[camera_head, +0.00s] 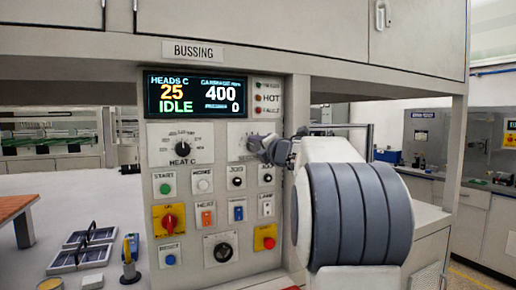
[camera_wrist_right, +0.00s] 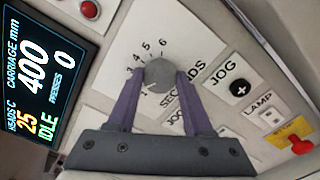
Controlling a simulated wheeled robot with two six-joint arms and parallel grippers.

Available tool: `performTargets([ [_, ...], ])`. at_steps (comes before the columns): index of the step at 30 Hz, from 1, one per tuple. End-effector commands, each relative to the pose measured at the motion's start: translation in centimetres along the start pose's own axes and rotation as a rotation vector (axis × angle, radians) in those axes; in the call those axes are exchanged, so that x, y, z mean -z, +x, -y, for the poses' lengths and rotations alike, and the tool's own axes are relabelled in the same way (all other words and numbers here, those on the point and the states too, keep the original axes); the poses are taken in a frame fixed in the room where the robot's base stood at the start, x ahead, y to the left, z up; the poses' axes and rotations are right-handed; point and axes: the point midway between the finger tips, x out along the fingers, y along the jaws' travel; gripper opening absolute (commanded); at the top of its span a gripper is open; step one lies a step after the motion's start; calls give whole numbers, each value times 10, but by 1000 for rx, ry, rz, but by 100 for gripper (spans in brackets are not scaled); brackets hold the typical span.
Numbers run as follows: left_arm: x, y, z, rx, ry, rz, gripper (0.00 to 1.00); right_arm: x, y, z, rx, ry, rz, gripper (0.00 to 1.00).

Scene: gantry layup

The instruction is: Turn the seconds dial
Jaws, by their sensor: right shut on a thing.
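The seconds dial is a round grey knob (camera_wrist_right: 160,73) on a white plate marked with numbers and the word SECONDS, seen in the right wrist view. In the head view its plate (camera_head: 236,137) is partly hidden behind my right gripper (camera_head: 258,146). My right gripper (camera_wrist_right: 155,92) has its two purple fingers closed on opposite sides of the knob. The knob's pointer is hard to make out. My left gripper is not in view.
A display (camera_head: 196,95) above reads HEADS C 25, IDLE and carriage 400. The HEAT C dial (camera_head: 182,148) is left of the seconds plate. Several buttons and a red-on-yellow rotary switch (camera_head: 169,221) lie below. The JOG button (camera_wrist_right: 239,89) is close to my right gripper.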

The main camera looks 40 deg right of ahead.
Motion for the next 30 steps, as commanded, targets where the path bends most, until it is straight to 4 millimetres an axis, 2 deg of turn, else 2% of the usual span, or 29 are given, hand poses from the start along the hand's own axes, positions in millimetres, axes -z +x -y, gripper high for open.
performTargets([
  [5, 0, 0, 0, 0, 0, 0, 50, 0, 0, 1, 3, 1, -1, 0],
  [6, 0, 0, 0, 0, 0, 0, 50, 0, 0, 2, 3, 1, -1, 55],
  [8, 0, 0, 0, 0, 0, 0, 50, 0, 0, 1, 2, 2, -1, 77],
  [9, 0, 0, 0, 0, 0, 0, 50, 0, 0, 1, 2, 2, -1, 80],
  [20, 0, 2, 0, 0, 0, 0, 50, 0, -5, 1, 1, 2, 0, 80],
  [23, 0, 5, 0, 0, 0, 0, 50, 0, -18, 1, 0, 1, 2, 80],
  [30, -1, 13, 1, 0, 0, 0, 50, 0, -66, 1, 1, 0, 3, 80],
])
